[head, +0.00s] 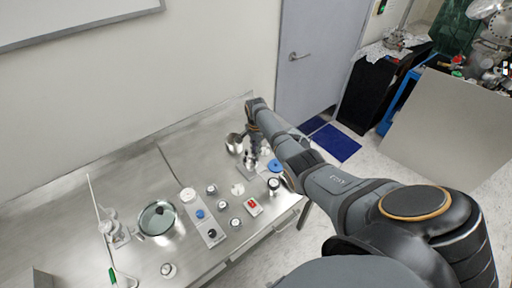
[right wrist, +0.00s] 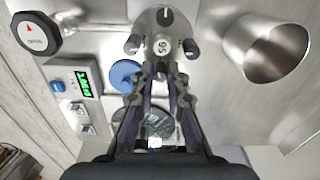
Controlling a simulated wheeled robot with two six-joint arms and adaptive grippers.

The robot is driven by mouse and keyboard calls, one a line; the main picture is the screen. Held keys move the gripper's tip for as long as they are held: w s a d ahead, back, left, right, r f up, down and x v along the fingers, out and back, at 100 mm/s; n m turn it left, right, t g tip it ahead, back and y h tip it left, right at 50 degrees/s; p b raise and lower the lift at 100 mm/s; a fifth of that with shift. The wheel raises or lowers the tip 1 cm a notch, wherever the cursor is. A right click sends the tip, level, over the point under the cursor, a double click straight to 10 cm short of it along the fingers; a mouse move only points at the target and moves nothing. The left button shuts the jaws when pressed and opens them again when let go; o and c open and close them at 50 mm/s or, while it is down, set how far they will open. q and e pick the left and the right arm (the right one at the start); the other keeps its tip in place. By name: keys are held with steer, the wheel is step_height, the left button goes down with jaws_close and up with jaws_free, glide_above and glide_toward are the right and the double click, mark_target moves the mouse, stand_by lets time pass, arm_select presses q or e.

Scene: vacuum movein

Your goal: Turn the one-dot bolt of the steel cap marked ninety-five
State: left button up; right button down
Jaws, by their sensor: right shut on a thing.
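The steel cap marked 95 (right wrist: 162,35) faces the camera in the right wrist view, its number upside down there. Dark bolts stand at its left (right wrist: 132,45) and right (right wrist: 190,48), with another dark piece at its top (right wrist: 165,15). My right gripper (right wrist: 160,70) reaches the cap's near edge and is shut on a bolt between its fingertips. The fingers mostly hide this bolt, and I cannot read its dots. In the head view my right gripper (head: 252,160) is down at the table's far right part, hiding most of the cap. My left gripper is not in view.
A steel cup (right wrist: 265,48) stands close to the right gripper; in the head view (head: 234,143) it is just left of it. A glass-lidded pot (head: 157,218) stands farther left.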

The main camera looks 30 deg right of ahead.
steer(key=shift+m+p, duration=0.5)
steer(key=shift+m, duration=0.7)
steer(key=c, duration=1.6)
jaws_free()
steer(key=shift+c, duration=0.2)
step_height(320, 180, up, 12)
steer(key=shift+d, duration=0.1)
